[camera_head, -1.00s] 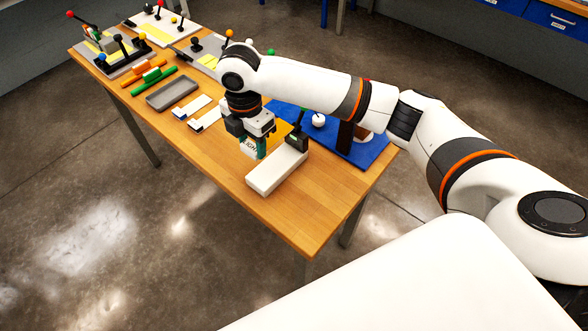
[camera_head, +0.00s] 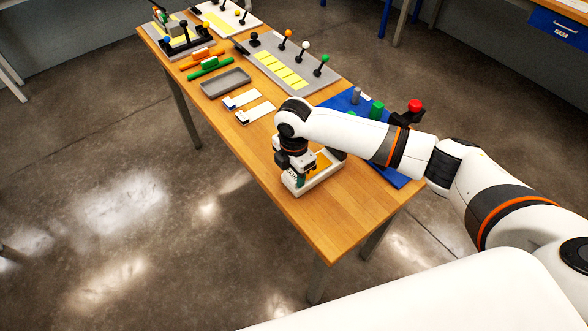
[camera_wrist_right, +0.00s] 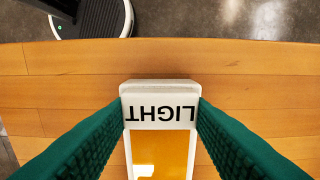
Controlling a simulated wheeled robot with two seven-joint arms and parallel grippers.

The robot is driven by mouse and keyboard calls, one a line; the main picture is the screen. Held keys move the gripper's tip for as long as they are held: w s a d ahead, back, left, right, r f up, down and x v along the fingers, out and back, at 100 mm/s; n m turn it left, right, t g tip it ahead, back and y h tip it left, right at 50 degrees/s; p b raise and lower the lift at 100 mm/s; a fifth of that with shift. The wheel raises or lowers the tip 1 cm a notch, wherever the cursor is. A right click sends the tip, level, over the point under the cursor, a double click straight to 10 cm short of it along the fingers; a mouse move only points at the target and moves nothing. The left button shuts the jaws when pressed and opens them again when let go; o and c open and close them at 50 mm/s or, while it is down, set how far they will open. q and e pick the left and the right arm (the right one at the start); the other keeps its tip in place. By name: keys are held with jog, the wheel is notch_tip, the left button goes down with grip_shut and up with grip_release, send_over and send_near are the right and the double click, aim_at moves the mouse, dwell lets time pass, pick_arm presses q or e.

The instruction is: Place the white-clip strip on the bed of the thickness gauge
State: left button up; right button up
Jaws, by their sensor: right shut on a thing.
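Two pale strips lie side by side on the wooden table in the head view. The nearer one (camera_head: 258,112) has a whitish end and seems to be the white-clip strip; the farther one (camera_head: 243,99) has a blue end. My right gripper (camera_head: 298,179) is away from both, to their lower right. It is shut on a white piece marked LIGHT (camera_wrist_right: 160,112), at the near end of a white-rimmed tray (camera_head: 327,183) with amber inside. I cannot tell whether piece and tray are joined. I cannot single out the thickness gauge; my arm hides part of the table. My left gripper is out of view.
A grey tray (camera_head: 226,83) and green (camera_head: 210,67) and orange (camera_head: 201,57) bars lie farther back. A grey board with knobbed levers (camera_head: 292,68) stands behind. A red knob (camera_head: 414,105) rises beside my arm.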

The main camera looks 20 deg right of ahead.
jog(key=shift+f, duration=0.1)
jog(key=o, duration=1)
notch_tip(320, 180, up, 12)
jog(key=shift+r+b, duration=0.2)
jog(key=shift+b, duration=0.75)
